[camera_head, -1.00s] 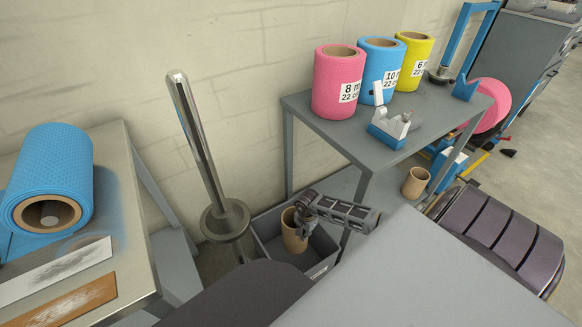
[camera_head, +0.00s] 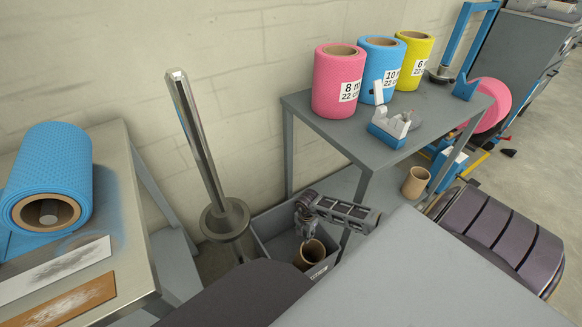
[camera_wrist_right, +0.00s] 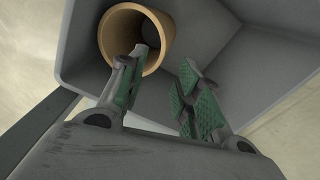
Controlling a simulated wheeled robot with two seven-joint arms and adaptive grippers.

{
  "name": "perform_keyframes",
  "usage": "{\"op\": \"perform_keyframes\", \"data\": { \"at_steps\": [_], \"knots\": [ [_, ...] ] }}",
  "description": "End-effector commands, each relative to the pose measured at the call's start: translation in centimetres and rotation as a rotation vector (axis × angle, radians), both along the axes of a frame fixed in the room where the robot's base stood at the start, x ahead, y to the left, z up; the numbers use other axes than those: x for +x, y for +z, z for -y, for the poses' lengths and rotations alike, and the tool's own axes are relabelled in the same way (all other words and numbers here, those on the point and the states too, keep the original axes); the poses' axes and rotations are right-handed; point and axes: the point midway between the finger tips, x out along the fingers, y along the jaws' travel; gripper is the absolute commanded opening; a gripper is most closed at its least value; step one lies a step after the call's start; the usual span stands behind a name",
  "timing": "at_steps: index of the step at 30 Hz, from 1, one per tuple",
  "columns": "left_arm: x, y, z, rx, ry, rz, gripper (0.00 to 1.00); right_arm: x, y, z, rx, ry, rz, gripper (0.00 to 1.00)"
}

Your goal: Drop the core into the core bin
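The core, a brown cardboard tube (camera_head: 309,254), is inside the grey core bin (camera_head: 268,222) on the floor, toward its near right part. It also shows in the right wrist view (camera_wrist_right: 136,34), with its round opening toward the camera, inside the grey bin (camera_wrist_right: 230,50). My right gripper (camera_head: 305,229) is over the bin just above the core. In the right wrist view the green-padded fingers (camera_wrist_right: 160,85) are spread apart with nothing between them; one fingertip overlaps the core's opening, and I cannot tell if it touches. My left gripper is not in view.
A metal post on a round base (camera_head: 226,218) stands left of the bin. A grey table (camera_head: 350,145) with pink, blue and yellow rolls and a tape dispenser (camera_head: 392,124) is behind. Another brown core (camera_head: 415,181) stands on its lower shelf. A blue roll (camera_head: 52,178) lies at left.

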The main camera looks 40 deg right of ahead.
Motion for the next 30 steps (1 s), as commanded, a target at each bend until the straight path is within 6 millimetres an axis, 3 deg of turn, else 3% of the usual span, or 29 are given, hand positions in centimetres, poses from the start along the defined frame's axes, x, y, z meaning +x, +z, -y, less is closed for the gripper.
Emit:
{"op": "perform_keyframes", "data": {
  "at_steps": [11, 30],
  "knots": [
    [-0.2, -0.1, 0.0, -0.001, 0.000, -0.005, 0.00, 0.1, 1.5, 0.1, -0.002, 0.001, 0.001, 0.34],
    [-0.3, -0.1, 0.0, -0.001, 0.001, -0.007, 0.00, 0.1, 7.6, 0.1, -0.003, 0.002, 0.001, 0.34]
  ]
}}
